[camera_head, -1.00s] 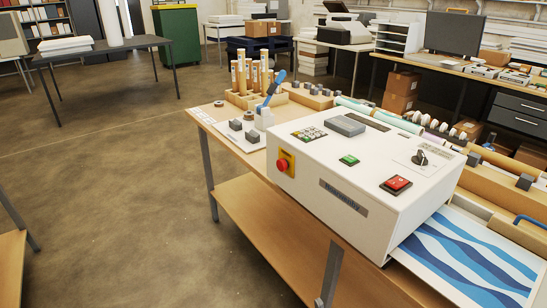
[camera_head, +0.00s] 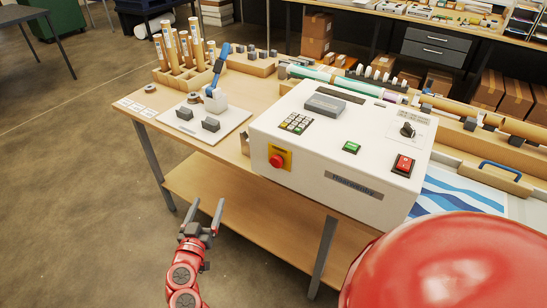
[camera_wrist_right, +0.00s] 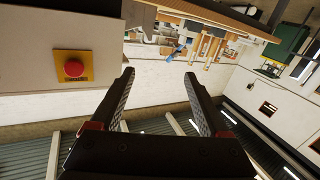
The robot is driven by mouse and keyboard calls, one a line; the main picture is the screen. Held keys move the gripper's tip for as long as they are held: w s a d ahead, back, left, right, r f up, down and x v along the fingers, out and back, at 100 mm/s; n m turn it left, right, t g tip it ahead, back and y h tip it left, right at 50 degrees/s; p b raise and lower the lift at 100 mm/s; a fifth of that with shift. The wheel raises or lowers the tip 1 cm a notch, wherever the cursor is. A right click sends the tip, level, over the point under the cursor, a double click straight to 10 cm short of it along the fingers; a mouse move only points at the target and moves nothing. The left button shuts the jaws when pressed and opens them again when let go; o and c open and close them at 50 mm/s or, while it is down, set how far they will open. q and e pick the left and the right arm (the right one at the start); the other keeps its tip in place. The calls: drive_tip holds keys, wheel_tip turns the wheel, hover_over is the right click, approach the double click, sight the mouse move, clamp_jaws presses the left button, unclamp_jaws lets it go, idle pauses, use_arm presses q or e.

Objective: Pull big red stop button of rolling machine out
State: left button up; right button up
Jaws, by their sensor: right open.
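The big red stop button (camera_head: 276,161) sits on a yellow plate on the front-left face of the white rolling machine (camera_head: 340,135). It also shows in the right wrist view (camera_wrist_right: 73,69), at the upper left, clear of the fingers. My right gripper (camera_head: 207,205) is in front of the table, below and left of the button, with its fingers pointing up. Its jaws are open and empty, and the wrist view shows both fingers (camera_wrist_right: 159,75) spread apart. It touches neither the button nor the machine. My left gripper is out of view.
The machine stands on a wooden table (camera_head: 150,104) with a lower shelf (camera_head: 235,200). A white board (camera_head: 190,128) with a tape dispenser and grey blocks lies left of the machine. Cardboard tubes (camera_head: 180,45) stand behind. The floor left of the table is clear.

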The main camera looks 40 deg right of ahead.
drive_tip(key=s+d+r+m+g+h+p, duration=0.1)
drive_tip(key=s+d+r+m+g+h, duration=0.35)
drive_tip(key=s+r+m+g, duration=0.35)
drive_tip(key=t+p, duration=0.1)
drive_tip(key=p, duration=0.7)
approach(275, 163)
drive_tip(key=shift+m+h, duration=0.25)
drive_tip(key=shift+m, duration=0.15)
drive_tip(key=x, duration=0.8)
drive_tip(key=shift+w+d+f, duration=0.1)
drive_tip(key=shift+d+f, duration=0.05)
drive_tip(key=shift+w+d+f, duration=0.1)
drive_tip(key=shift+d+f, duration=0.05)
drive_tip(key=shift+d, duration=0.15)
clamp_jaws()
